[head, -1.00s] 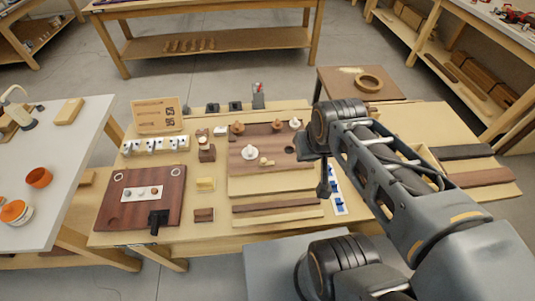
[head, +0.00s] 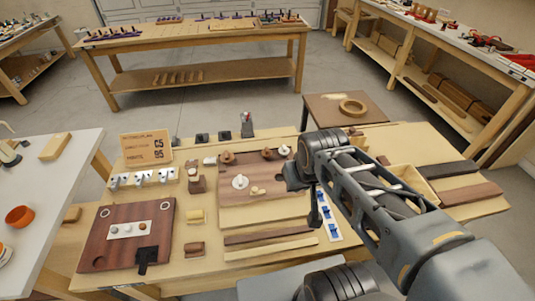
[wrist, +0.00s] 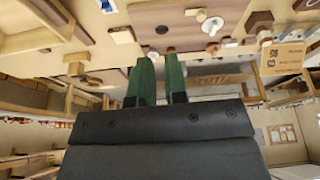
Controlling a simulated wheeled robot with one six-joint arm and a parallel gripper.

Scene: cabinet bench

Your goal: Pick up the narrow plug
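I cannot tell which is the narrow plug. The white round one also shows in the wrist view (wrist: 212,25). My gripper (head: 315,218) hangs beside the board's right edge, apart from the plugs.
A blue-and-white strip (head: 328,218) lies just right of my gripper. A dark red board (head: 125,245), a row of switches (head: 145,178) and a cardboard sign (head: 146,148) are on the left. Wooden strips (head: 268,240) lie in front of the brown board.

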